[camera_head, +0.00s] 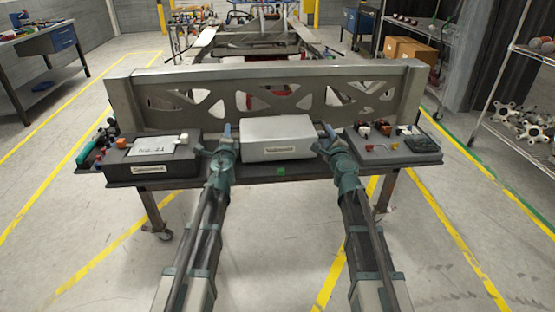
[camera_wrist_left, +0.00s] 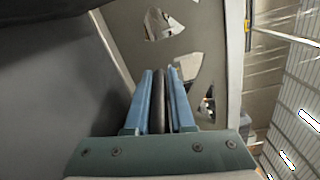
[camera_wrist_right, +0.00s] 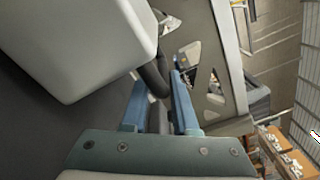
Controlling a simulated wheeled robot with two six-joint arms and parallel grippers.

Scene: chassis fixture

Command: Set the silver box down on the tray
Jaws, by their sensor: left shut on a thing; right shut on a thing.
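The silver box (camera_head: 277,138) is a pale, closed case in the middle of the head view, in front of the perforated metal beam. It is level and over the middle of the dark tray (camera_head: 255,175). I cannot tell whether its underside touches the tray. My left gripper (camera_head: 227,134) is at the box's left side, its blue fingers (camera_wrist_left: 159,100) shut on a dark bar-like handle. My right gripper (camera_head: 328,134) is at the right side, shut on a dark curved handle (camera_wrist_right: 154,82). The box (camera_wrist_right: 75,45) fills the upper left of the right wrist view.
A metal beam (camera_head: 265,73) with cut-outs stands close behind the box. A dark case with a paper label (camera_head: 152,150) is on the left. Small parts and a dark pad (camera_head: 420,145) lie on the right.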

